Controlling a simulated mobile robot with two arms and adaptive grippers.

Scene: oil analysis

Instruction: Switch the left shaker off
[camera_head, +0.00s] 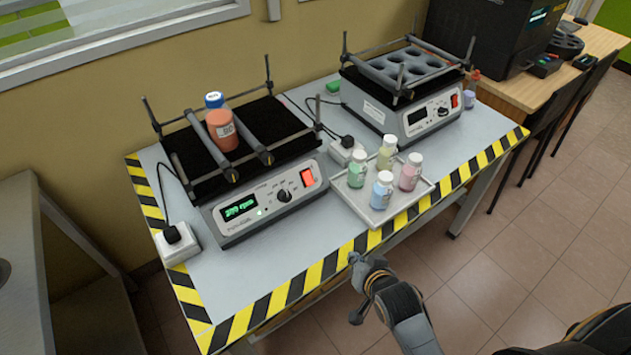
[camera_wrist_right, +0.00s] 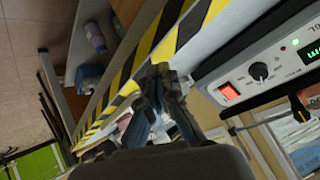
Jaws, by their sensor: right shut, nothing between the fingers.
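The left shaker (camera_head: 232,222) stands on the grey table, its front panel facing me. Its display (camera_head: 240,208) is lit green; the digits look like 200 rpm. Its red switch (camera_head: 308,178) is at the panel's right end, beside a black knob (camera_head: 283,195). My right gripper (camera_head: 354,260) is shut and empty at the table's front edge, apart from the switch. The wrist view shows the fingers (camera_wrist_right: 157,78) left of the red switch (camera_wrist_right: 230,92). My left gripper is out of view.
The right shaker (camera_head: 418,131) stands farther back, with an empty holed rack (camera_head: 408,68). A tray (camera_head: 340,190) with several coloured bottles lies between the shakers and near the front edge. White plug sockets (camera_head: 178,247) and cables lie on the table. Yellow-black tape marks the edge.

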